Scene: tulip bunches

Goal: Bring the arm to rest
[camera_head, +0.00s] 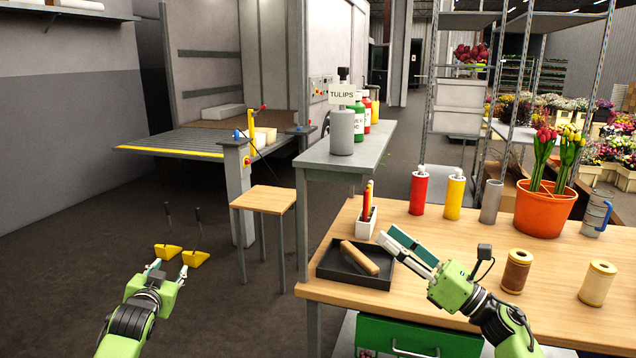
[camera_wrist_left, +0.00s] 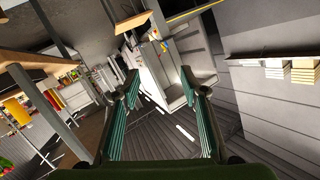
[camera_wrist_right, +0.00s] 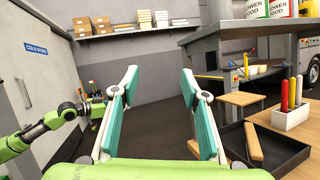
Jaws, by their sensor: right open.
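My left gripper (camera_head: 168,270) hangs over the dark floor at the lower left of the head view. Its two fingers stand apart with nothing between them in the left wrist view (camera_wrist_left: 162,85). My right gripper (camera_head: 391,240) is over the wooden bench (camera_head: 455,240), beside the black tray (camera_head: 340,276). Its teal fingers are spread and empty in the right wrist view (camera_wrist_right: 160,80). An orange pot (camera_head: 543,213) with red and yellow tulips (camera_head: 556,150) stands at the right of the bench, apart from both grippers.
The tray holds a tan, rod-like piece (camera_head: 360,257). A white holder (camera_head: 366,222) with red and yellow sticks stands behind it. Red (camera_head: 418,192) and yellow (camera_head: 454,194) bottles, two spools (camera_head: 516,271) and a grey jug (camera_head: 596,217) share the bench. A small stool (camera_head: 263,200) stands left of it.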

